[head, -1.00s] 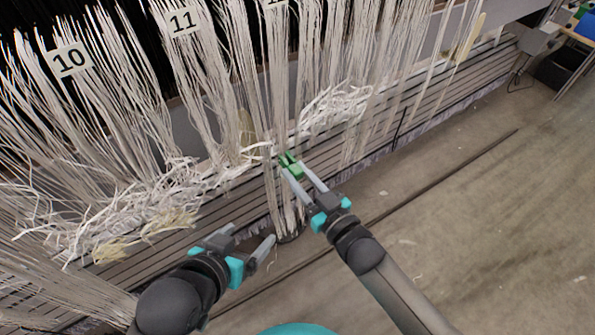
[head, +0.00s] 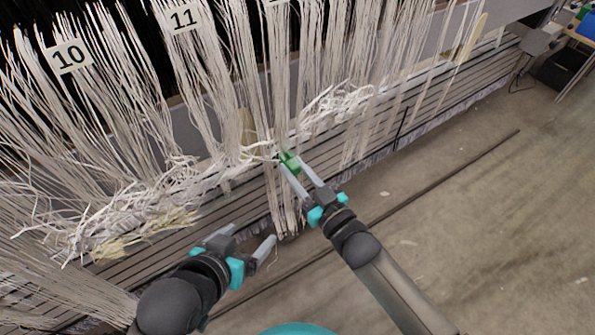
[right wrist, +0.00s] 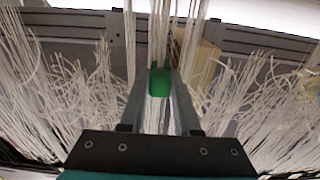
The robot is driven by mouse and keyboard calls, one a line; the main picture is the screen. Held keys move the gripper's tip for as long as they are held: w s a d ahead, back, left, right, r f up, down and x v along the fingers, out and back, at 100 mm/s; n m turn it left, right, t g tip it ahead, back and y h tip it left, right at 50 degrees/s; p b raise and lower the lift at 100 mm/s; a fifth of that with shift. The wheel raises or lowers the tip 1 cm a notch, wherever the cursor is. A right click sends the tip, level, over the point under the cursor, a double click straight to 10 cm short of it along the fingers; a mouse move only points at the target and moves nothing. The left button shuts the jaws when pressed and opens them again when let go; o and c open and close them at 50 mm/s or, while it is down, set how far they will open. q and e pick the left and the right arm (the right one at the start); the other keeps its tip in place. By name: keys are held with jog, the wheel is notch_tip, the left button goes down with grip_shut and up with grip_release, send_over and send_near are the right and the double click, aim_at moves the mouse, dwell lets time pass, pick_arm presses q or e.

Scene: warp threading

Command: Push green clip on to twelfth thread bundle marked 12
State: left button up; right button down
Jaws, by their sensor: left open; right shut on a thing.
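The green clip (head: 290,162) is between the fingertips of my right gripper (head: 297,172), which is shut on it. In the right wrist view the clip (right wrist: 160,82) lies in line with a narrow bundle of pale threads (right wrist: 160,30). The same bundle hangs past the clip in the head view (head: 284,212); I cannot tell whether the clip grips it. Its number label at the top edge is cut off. My left gripper (head: 250,240) is open and empty, below and left of the clip, near the bundle's lower end.
Labels 10 (head: 70,57) and 11 (head: 184,17) mark neighbouring bundles on the left. Loose white thread ends (head: 130,205) lie along the slatted grey beam (head: 440,105). The concrete floor (head: 470,220) at the right is mostly clear, with a dark strip across it.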

aim_at(286, 160)
jog(key=shift+b+x, duration=0.55)
jog(key=shift+x, duration=1.15)
dwell(0.5)
jog(key=shift+c, duration=0.7)
grip_release()
jog(key=shift+p+v, duration=1.1)
jog(key=shift+v, duration=0.45)
jog(key=shift+p+v, duration=1.25)
jog(key=shift+v, duration=1.65)
jog(key=shift+w+d, duration=0.1)
